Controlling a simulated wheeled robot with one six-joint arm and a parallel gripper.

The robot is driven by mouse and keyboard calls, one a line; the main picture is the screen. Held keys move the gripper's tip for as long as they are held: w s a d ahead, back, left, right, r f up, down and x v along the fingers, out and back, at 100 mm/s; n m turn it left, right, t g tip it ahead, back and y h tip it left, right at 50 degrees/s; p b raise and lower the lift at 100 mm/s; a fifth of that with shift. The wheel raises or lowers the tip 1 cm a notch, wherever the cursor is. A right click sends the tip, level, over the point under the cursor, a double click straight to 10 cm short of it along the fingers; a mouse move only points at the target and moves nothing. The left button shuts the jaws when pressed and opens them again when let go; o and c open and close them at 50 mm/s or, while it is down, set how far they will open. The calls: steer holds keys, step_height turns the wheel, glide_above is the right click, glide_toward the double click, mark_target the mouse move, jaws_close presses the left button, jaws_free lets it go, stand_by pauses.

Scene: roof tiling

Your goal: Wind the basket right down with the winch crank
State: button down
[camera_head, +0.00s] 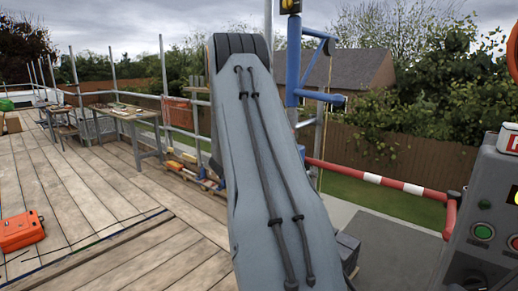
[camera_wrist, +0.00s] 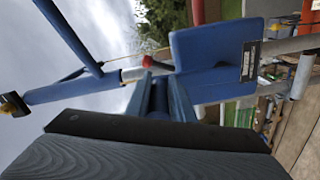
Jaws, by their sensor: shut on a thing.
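In the wrist view my gripper (camera_wrist: 158,80) reaches forward to the blue winch, its fingers shut on the winch crank. Only a small red part (camera_wrist: 155,60) shows at the fingertips; the fingers hide the rest of the crank, so its angle cannot be told. The blue winch housing (camera_wrist: 205,50) with a dark label stands just beyond, on a blue post. In the head view the blue hoist frame (camera_head: 293,70) rises behind my arm, which hides my gripper and the crank. A thin rope (camera_head: 328,78) hangs from the frame's arm. The basket is not in view.
A red and white barrier bar (camera_head: 375,180) runs to the right of my arm. A grey control panel (camera_head: 487,225) stands at the right edge. Workbenches (camera_head: 135,112) and an orange case (camera_head: 20,231) are at the left. The left deck boards are mostly clear.

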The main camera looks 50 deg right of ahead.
steer(key=shift+w+d+r, duration=0.15)
steer(key=shift+w+r, duration=0.25)
steer(key=shift+r, duration=0.3)
steer(key=shift+w+r, duration=0.15)
steer(key=shift+w, duration=0.35)
steer(key=shift+w+a, duration=0.25)
steer(key=shift+w, duration=0.35)
steer(key=c, duration=1.6)
jaws_free()
steer(key=shift+w+a+f+n, duration=0.15)
steer(key=shift+f+n, duration=0.05)
steer(key=shift+n, duration=0.1)
steer(key=shift+o, duration=0.6)
steer(key=shift+a, duration=0.1)
steer(key=shift+s+d+f, duration=0.2)
steer(key=shift+s+f, duration=0.05)
steer(key=shift+s, duration=0.1)
steer(key=a+b, duration=0.2)
steer(key=a, duration=0.5)
steer(key=shift+s+a, duration=0.15)
steer(key=shift+a, duration=0.15)
